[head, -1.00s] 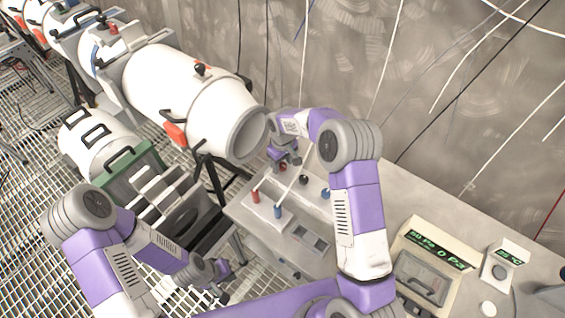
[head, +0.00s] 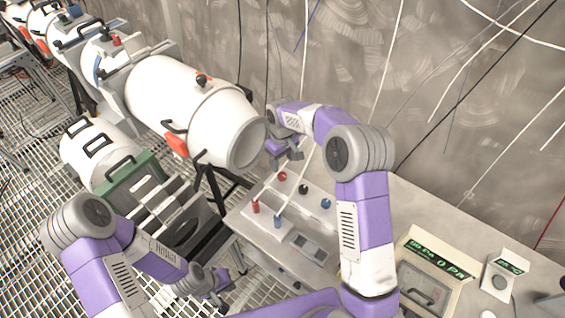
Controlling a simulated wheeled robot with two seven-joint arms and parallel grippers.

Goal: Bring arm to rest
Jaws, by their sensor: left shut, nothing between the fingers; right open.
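My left gripper (head: 222,297) hangs low at the bottom of the head view, over the grated floor beside the table; it is shut and empty. My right gripper (head: 290,158) is above the far left part of the grey table (head: 405,192), near the mouth of the white cylinder (head: 190,105). It is open, small in the view and partly hidden by its own wrist. It appears apart from the knobs below it.
A panel with a red knob (head: 282,176), a black knob (head: 303,189), a blue knob (head: 326,203) and red and blue plugs lies under my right arm. A pressure display (head: 437,258) and a smaller display (head: 508,265) stand right. A green-edged crate (head: 128,170) stands left.

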